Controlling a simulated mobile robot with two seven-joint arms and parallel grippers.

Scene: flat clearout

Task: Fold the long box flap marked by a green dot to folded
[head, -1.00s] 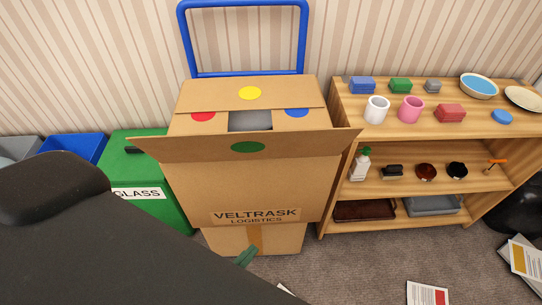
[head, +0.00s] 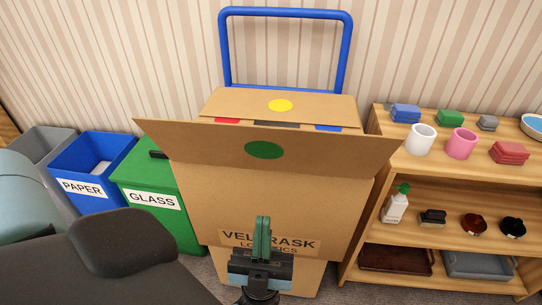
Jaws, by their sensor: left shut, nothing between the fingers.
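The cardboard box (head: 280,205) stands in the middle of the head view, marked VELTRASK LOGISTICS. Its long front flap with the green dot (head: 264,150) stands out from the front edge, tilted up toward me. The far flap with the yellow dot (head: 280,105) is folded inward. Parts of the flaps with the red dot (head: 227,121) and blue dot (head: 328,128) show beneath it. My left gripper (head: 262,222) is shut and empty, pointing up in front of the box's printed face, below the green-dot flap. Contact with the box cannot be told. My right gripper is not in view.
A green GLASS bin (head: 150,180), a blue PAPER bin (head: 92,170) and a grey bin (head: 42,150) stand at left. A wooden shelf (head: 440,165) with mugs and small items is close at right. A blue trolley handle (head: 285,12) rises behind.

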